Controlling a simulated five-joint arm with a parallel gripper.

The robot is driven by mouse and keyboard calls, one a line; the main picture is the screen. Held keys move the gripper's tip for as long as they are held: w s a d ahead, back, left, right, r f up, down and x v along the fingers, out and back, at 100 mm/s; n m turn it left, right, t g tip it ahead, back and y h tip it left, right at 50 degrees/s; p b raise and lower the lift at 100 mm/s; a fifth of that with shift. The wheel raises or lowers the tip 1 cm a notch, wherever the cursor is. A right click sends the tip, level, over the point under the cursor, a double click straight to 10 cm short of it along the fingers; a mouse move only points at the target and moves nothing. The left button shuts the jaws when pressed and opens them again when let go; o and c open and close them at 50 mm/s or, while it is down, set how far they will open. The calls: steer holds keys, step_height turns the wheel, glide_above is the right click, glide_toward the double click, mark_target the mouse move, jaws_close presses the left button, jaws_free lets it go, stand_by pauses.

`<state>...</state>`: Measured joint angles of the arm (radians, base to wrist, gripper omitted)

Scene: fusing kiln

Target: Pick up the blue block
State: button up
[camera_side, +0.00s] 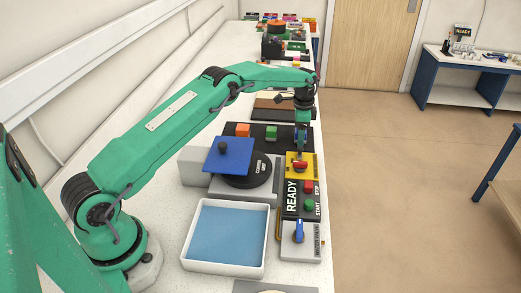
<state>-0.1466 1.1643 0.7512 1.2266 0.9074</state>
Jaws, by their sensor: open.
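My gripper (301,150) points down at the right, above a yellow panel with a red button (300,165). It is to the right of the blue square block and apart from it. A small bit of blue shows at the gripper; I cannot tell whether it is part of it. The jaws are open but small in the picture.
An orange block (242,130) and a green block (271,132) stand on a black board behind. A white tray (264,240) with a blue floor is in front. A control panel (291,197) and a blue lever (299,232) line the bench's right edge.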

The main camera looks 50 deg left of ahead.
steer(key=shift+f, duration=0.1)
stand_by(0.4)
steer(key=c, duration=1.2)
steer(key=shift+o, duration=0.2)
steer(key=shift+r, duration=0.2)
steer(key=shift+r, duration=1.85)
steer(key=s+d+r, duration=0.4)
steer(key=d+r, duration=0.3)
steer(key=d, duration=0.3)
steer(key=shift+s+d, duration=0.25)
steer(key=shift+d, duration=0.1)
